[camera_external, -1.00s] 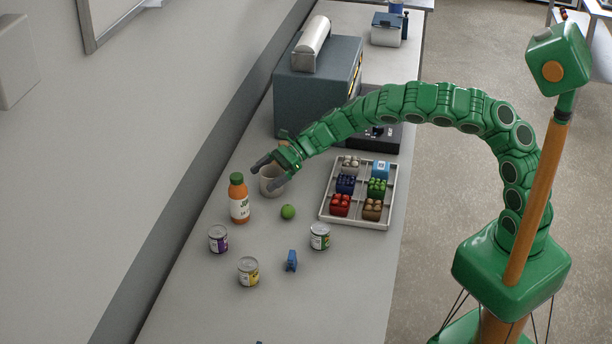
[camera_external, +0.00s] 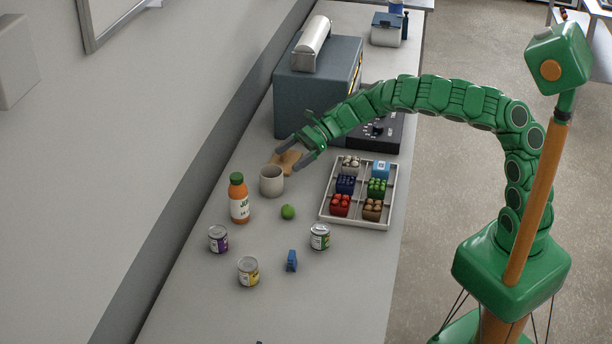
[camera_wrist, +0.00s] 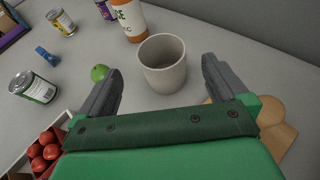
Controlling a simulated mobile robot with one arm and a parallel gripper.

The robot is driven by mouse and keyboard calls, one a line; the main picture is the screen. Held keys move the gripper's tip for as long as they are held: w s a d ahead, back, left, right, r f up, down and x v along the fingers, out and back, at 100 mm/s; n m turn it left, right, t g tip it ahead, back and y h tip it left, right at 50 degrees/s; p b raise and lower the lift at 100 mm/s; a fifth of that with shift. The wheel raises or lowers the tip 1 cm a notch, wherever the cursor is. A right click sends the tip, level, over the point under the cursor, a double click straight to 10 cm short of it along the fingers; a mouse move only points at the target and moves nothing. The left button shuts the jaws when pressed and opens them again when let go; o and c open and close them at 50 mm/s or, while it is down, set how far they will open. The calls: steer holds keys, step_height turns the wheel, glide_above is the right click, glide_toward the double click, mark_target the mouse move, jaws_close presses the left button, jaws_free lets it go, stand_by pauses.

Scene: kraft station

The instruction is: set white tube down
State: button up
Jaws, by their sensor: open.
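An off-white, open-topped tube (camera_external: 271,184), shaped like a cup, stands upright on the grey counter (camera_external: 235,260), just right of the orange juice bottle (camera_external: 239,205). In the wrist view the tube (camera_wrist: 162,70) appears ahead of my fingers, its rim up and its inside visible. It looks empty. My gripper (camera_external: 288,161) is open with nothing between its fingers, behind the tube and apart from it, over a tan object.
The tan object (camera_external: 283,164) lies behind the tube. A green ball (camera_external: 288,212), several cans and a small blue item (camera_external: 291,261) stand in front. A sectioned tray (camera_external: 328,219) of coloured items is at right. A dark box (camera_external: 310,95) stands behind.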

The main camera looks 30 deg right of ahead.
steer(key=shift+v, duration=1.05)
